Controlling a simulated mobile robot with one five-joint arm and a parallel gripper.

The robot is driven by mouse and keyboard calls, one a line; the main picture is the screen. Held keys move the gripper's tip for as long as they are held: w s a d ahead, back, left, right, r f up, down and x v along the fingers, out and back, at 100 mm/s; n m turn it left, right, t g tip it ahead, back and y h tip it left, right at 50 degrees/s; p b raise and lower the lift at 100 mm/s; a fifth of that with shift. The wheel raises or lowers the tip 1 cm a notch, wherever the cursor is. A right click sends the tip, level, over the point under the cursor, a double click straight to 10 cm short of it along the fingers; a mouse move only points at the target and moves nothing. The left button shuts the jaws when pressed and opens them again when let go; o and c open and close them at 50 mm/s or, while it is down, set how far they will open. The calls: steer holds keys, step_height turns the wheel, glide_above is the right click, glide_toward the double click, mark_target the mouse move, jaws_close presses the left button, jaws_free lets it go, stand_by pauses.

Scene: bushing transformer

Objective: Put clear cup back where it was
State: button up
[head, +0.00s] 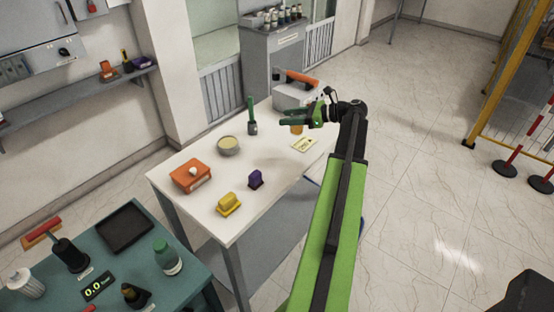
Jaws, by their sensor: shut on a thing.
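My gripper (300,117) reaches over the far right part of the white table (190,157). Its green fingers are shut on a small amber-tinted thing (297,129), which I take to be the clear cup. The fingers hide most of it, and I cannot tell whether its base touches the table. A yellow card (304,145) with a dark mark lies on the table just below it in the picture.
The white table also holds a bowl (229,147), a green-handled tool (252,118), an orange box (191,177), a yellow block (229,205), a purple block (256,180) and a grey box (292,96). A teal table (157,222) stands at the lower left.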

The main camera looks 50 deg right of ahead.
steer(key=a+f+b, duration=0.2)
steer(key=a+f, duration=0.1)
steer(key=a+f+b, duration=0.2)
steer(key=f+b, duration=0.1)
steer(key=a+f+b, duration=0.3)
steer(key=shift+s+a+f, duration=0.15)
steer(key=shift+a+f, duration=0.2)
steer(key=shift+f, duration=0.05)
steer(key=shift+r, duration=0.2)
steer(key=shift+f, duration=0.1)
steer(key=o, duration=1.5)
